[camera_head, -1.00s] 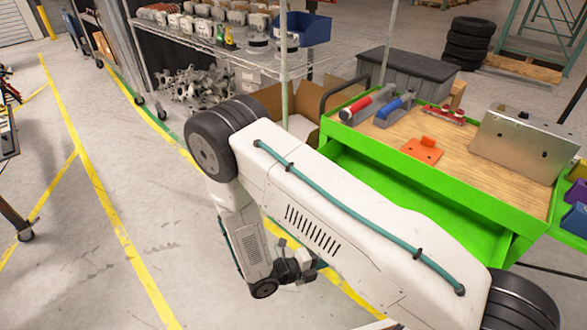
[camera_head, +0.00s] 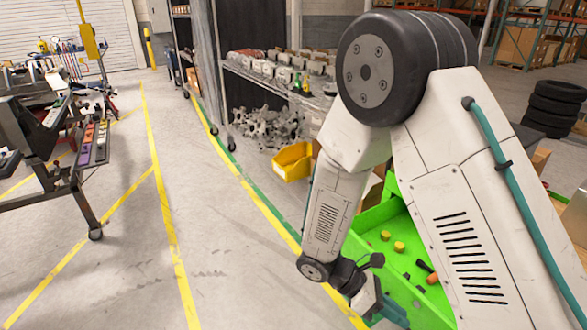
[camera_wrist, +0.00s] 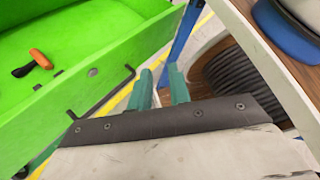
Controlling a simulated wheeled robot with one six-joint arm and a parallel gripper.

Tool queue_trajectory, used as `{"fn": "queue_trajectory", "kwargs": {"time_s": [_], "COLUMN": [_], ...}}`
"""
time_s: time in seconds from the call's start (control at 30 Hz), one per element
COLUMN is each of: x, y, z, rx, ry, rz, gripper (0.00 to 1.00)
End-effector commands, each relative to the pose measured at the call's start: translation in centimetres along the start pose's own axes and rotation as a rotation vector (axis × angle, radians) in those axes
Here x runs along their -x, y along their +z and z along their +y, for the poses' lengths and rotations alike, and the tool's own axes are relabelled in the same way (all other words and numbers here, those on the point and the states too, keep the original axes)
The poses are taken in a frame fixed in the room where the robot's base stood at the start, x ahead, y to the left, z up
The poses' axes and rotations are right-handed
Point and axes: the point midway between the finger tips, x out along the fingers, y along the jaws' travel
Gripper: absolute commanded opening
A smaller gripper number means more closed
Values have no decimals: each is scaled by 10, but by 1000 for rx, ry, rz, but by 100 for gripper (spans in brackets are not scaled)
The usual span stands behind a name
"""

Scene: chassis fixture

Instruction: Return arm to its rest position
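My gripper (camera_head: 388,308) hangs low in the head view, at the end of my folded white arm. It is beside the green cart drawer (camera_head: 382,216). In the wrist view, the two teal fingers of my gripper (camera_wrist: 160,88) stand apart with a narrow gap. My arm hides much of the cart in the head view.
The drawer holds yellow pieces (camera_head: 399,247) and an orange-handled tool (camera_wrist: 40,58). A workbench (camera_head: 50,190) is at left. Open floor lies between. A light-edged surface (camera_wrist: 262,70) is close on the wrist view's right.

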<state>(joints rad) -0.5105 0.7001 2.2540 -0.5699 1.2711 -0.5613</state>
Motion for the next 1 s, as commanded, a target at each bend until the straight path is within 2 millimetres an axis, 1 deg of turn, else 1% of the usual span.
{"fn": "queue_trajectory", "kwargs": {"time_s": [0.03,0.1,0.4,0.7,1.0], "x": [7,14,36,49,54], "y": [14,29,88,137,178], "z": [-8,-18,-65,-112,-157], "rx": [-84,-193,-616,-960,-1212], "ry": [-14,-38,-165,-298,-385], "rz": [56,124,411,691,974], "gripper": [19,19,19,19,19]}}
